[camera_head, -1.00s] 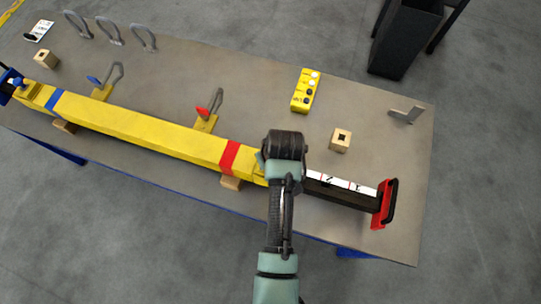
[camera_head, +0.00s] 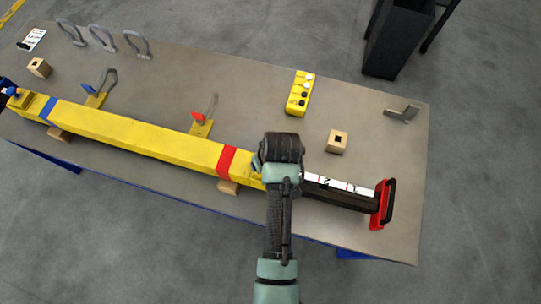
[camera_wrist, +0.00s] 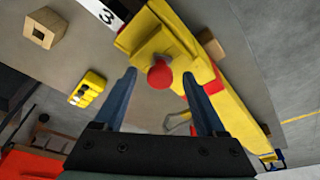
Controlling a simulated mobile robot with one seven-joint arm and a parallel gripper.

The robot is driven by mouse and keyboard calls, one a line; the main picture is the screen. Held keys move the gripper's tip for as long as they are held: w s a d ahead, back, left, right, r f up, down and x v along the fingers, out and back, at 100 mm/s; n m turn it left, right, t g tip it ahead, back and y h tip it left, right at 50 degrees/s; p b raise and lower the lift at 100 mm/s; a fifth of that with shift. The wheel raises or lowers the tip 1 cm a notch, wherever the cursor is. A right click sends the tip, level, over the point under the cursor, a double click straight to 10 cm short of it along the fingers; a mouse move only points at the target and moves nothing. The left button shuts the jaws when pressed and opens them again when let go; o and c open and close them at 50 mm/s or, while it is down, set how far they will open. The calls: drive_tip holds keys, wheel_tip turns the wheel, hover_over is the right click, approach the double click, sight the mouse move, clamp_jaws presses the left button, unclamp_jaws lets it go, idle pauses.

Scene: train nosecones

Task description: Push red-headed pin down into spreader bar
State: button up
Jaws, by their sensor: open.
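The yellow spreader bar (camera_head: 150,135) lies along the table, with a blue band near its left end and a red band near its right end. In the wrist view its yellow end (camera_wrist: 150,35) carries the red-headed pin (camera_wrist: 160,74). The round red head shows between my fingers, and how deep the pin sits cannot be told. My gripper (camera_wrist: 160,95) is open, its two dark blue fingers apart on either side of the red head. I see no contact. In the head view my arm hides the pin and my fingers.
A black extension with white numbered labels (camera_head: 340,186) ends in a red and black handle (camera_head: 383,204) on the right. Behind it stand a wooden block (camera_head: 337,142), a yellow button box (camera_head: 300,93) and a grey bracket (camera_head: 404,114). Clamps and shackles stand further left.

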drive_tip(key=b+v, duration=0.1)
drive_tip(key=v, duration=1.1)
drive_tip(key=shift+b, duration=0.3)
